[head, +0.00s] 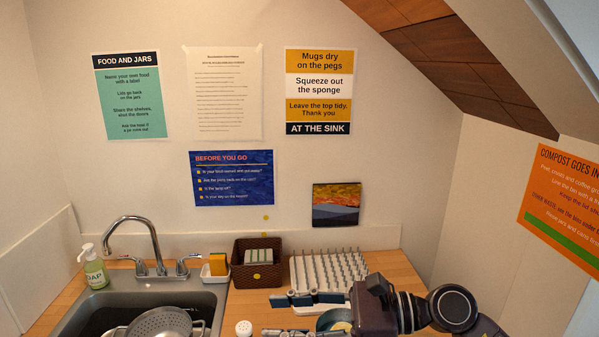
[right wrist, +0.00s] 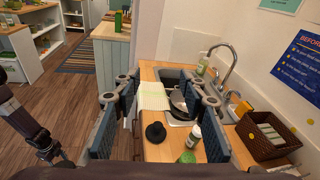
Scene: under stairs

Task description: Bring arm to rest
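My right gripper (head: 272,316) reaches in from the right in the head view, low over the wooden counter by the drying rack. Its two fingers are spread apart with nothing visible gripped between them. In the right wrist view the same gripper (right wrist: 165,100) shows its fingers wide apart, with the counter and sink beyond. A dark jointed link, seemingly of my other arm, shows at the left edge of the right wrist view.
A sink (head: 180,298) with a pan lies left. A brown basket (head: 257,268), white peg rack (head: 327,270) and white-topped shaker (head: 243,328) stand on the counter. A round item (head: 335,319) is partly hidden by my gripper. Wooden floor (right wrist: 70,100) is open at left.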

